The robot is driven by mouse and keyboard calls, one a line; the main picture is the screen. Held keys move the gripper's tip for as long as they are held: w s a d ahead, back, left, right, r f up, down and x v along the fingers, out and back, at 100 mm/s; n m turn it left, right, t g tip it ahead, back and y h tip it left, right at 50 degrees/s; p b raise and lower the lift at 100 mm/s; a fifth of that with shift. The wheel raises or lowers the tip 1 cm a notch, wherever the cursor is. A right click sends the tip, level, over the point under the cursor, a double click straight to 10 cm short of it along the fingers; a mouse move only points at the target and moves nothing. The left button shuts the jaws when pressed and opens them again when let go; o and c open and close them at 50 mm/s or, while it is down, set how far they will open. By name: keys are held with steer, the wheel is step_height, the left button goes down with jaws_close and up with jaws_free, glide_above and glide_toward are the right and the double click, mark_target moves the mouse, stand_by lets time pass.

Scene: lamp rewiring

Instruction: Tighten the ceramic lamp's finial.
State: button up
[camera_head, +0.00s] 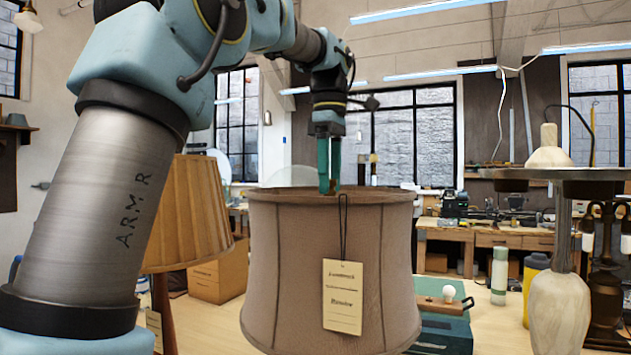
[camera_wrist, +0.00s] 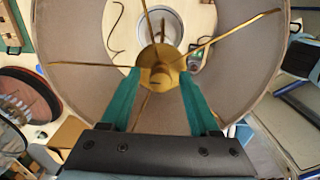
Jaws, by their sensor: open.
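The lamp under my gripper has a taupe fabric shade (camera_head: 285,275) with a paper tag (camera_head: 342,297) hanging on its front. Its base is hidden in the head view. In the wrist view, I look down into the shade (camera_wrist: 75,30), and a brass finial (camera_wrist: 158,76) sits at the hub of the thin brass spokes (camera_wrist: 232,38). My gripper (camera_head: 329,190) points down, its green fingertips at the shade's top opening. In the wrist view, my gripper (camera_wrist: 158,84) is open, one finger on each side of the finial. I cannot tell whether the fingers touch it.
A pleated tan lampshade (camera_head: 188,215) stands close on the left. On the right are a pale vase-shaped lamp base (camera_head: 560,312), a dark lamp stand (camera_head: 605,290), a yellow bottle (camera_head: 535,275) and a pale green bottle (camera_head: 499,272). A green box (camera_head: 450,330) is behind the shade.

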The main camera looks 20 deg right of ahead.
steer(key=shift+f, duration=0.3)
jaws_close()
stand_by(0.4)
